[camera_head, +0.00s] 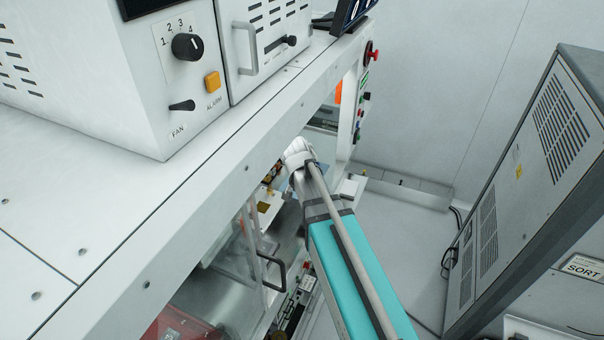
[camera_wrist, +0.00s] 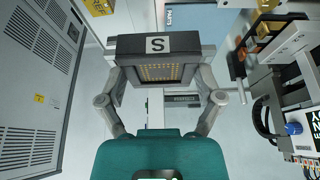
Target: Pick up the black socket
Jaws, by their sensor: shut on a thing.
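The black socket (camera_wrist: 128,45) is a square dark block in the wrist view. In the head view my teal and grey arm reaches into the machine's front opening. The socket cannot be made out there, and the fingertips are hidden by the wrist and the machine's frame.
The machine's white top housing (camera_head: 150,195) overhangs the opening on the left. A dark handle (camera_head: 272,272) on a clear door is close to my arm. A tall grey cabinet (camera_head: 520,200) stands at right, with free floor (camera_head: 400,235) between. In the wrist view, a blue-knobbed part (camera_wrist: 293,128) is at right.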

